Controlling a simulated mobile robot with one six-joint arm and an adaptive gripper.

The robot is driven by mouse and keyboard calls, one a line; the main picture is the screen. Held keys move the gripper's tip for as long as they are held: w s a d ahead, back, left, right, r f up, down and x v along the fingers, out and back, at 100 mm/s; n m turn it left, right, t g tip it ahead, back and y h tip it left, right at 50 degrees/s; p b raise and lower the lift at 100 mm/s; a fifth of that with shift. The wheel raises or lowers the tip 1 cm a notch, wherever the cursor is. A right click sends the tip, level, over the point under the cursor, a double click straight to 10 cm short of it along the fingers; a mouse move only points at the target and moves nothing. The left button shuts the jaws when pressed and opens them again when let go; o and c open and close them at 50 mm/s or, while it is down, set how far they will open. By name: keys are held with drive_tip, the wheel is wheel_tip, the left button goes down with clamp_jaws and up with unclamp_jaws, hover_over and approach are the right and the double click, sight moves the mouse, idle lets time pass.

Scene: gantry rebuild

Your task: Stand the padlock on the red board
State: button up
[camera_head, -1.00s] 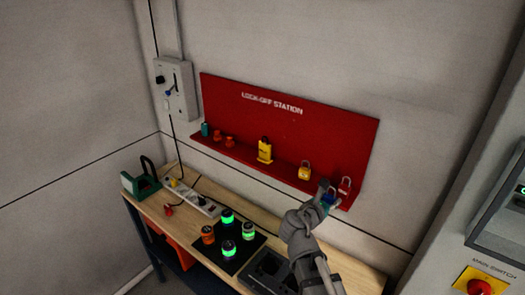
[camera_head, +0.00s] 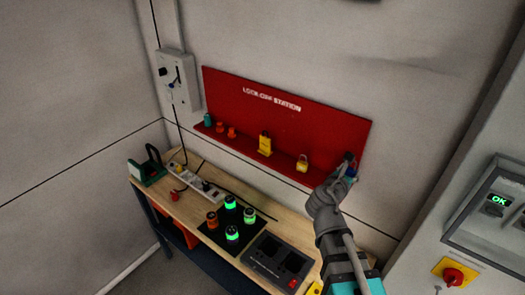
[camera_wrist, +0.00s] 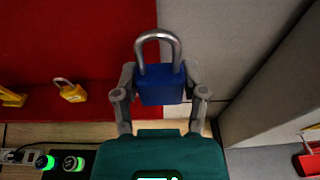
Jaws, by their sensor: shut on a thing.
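The padlock (camera_wrist: 160,84) is blue with a silver shackle and sits upright between the fingers of my gripper (camera_wrist: 160,92) in the wrist view. My gripper (camera_head: 347,170) is shut on it at the right end of the red board (camera_head: 325,125) in the head view, where the padlock is mostly hidden. The board has a narrow ledge along its bottom. In the wrist view, the red board (camera_wrist: 75,35) fills the left and ends behind the padlock. I cannot tell whether the padlock touches the ledge.
A yellow padlock (camera_head: 302,163), a yellow lock-out piece (camera_head: 265,145) and red and teal items (camera_head: 220,127) stand on the ledge to the left. Below is a wooden bench (camera_head: 185,207) with lit pucks and a grey box (camera_head: 275,262). A grey cabinet (camera_head: 430,215) stands right.

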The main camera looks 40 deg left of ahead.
drive_tip(key=shift+a, duration=0.1)
drive_tip(key=w+a+f+b, duration=0.2)
drive_tip(key=a+f+b, duration=0.1)
drive_tip(key=a, duration=0.1)
drive_tip(key=w+a+f+b, duration=0.2)
drive_tip(key=a+f+b, duration=0.1)
drive_tip(key=w+a+f+b, duration=0.1)
drive_tip(key=a+f+b, duration=0.2)
drive_tip(key=a, duration=0.1)
drive_tip(key=shift+w+a, duration=0.35)
drive_tip(key=shift+w, duration=0.05)
idle(0.3)
drive_tip(key=shift+w+a+f+b, duration=0.15)
drive_tip(key=shift+a+f+b, duration=0.05)
drive_tip(key=shift+f+b, duration=0.2)
drive_tip(key=shift+a+f+b, duration=0.15)
drive_tip(key=shift+f+b, duration=1.5)
drive_tip(key=shift+f, duration=0.15)
